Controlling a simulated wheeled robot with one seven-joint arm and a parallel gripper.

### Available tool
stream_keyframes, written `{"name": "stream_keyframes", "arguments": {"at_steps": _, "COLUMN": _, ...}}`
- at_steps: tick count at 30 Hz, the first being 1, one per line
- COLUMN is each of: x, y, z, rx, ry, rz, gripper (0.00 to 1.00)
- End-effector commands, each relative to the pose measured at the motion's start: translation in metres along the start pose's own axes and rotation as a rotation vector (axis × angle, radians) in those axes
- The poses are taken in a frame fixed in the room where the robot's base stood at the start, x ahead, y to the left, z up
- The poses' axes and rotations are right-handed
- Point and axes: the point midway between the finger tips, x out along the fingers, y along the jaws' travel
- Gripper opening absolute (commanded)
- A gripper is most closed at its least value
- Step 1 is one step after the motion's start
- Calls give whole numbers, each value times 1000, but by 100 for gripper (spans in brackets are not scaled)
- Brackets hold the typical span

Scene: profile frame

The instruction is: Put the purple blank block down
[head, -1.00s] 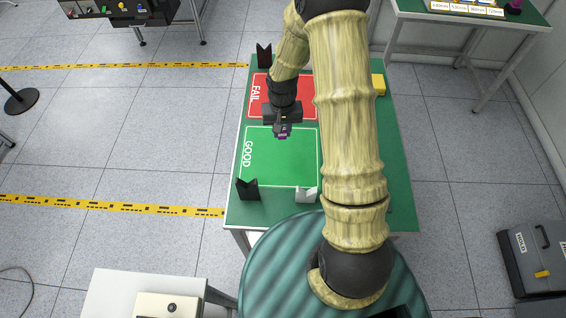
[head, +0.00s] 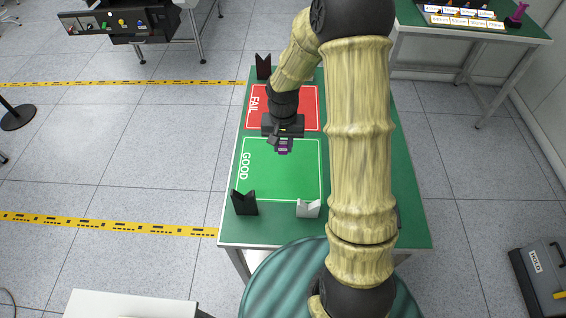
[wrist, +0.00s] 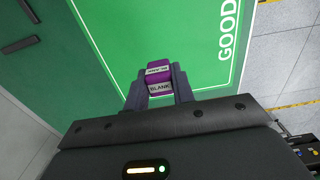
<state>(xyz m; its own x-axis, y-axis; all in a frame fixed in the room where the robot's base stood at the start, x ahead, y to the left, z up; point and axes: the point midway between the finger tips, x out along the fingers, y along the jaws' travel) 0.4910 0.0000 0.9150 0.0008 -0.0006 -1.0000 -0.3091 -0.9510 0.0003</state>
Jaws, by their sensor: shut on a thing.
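The purple blank block (wrist: 158,76) is between the fingers of my gripper (wrist: 158,90), which is shut on it. Its white label reading BLANK faces the wrist camera. In the head view the purple block (head: 283,146) shows small below my gripper (head: 283,140), by the far edge of the green GOOD area (head: 280,175). The red FAIL area (head: 300,105) lies just beyond, partly behind my arm. I cannot tell whether the block touches the surface.
Another black stand (head: 263,66) is at the far left corner. The GOOD area looks clear. My arm hides much of the table's right side.

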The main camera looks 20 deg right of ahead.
Motion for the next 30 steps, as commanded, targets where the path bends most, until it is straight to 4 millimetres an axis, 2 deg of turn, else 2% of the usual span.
{"name": "stream_keyframes", "arguments": {"at_steps": 3, "x": 24, "y": 0, "z": 1, "rx": -1, "ry": -6, "rz": 2, "gripper": 3}}
{"name": "stream_keyframes", "arguments": {"at_steps": 6, "x": 37, "y": 0, "z": 1, "rx": 0, "ry": -3, "rz": 1, "gripper": 3}}
{"name": "stream_keyframes", "arguments": {"at_steps": 17, "x": 42, "y": 0, "z": 0, "rx": 0, "ry": -1, "rz": 0, "gripper": 3}}
{"name": "stream_keyframes", "arguments": {"at_steps": 25, "x": 74, "y": 0, "z": 1, "rx": -1, "ry": -4, "rz": 1, "gripper": 3}}
{"name": "stream_keyframes", "arguments": {"at_steps": 30, "x": 78, "y": 0, "z": 0, "rx": 0, "ry": 0, "rz": 0, "gripper": 3}}
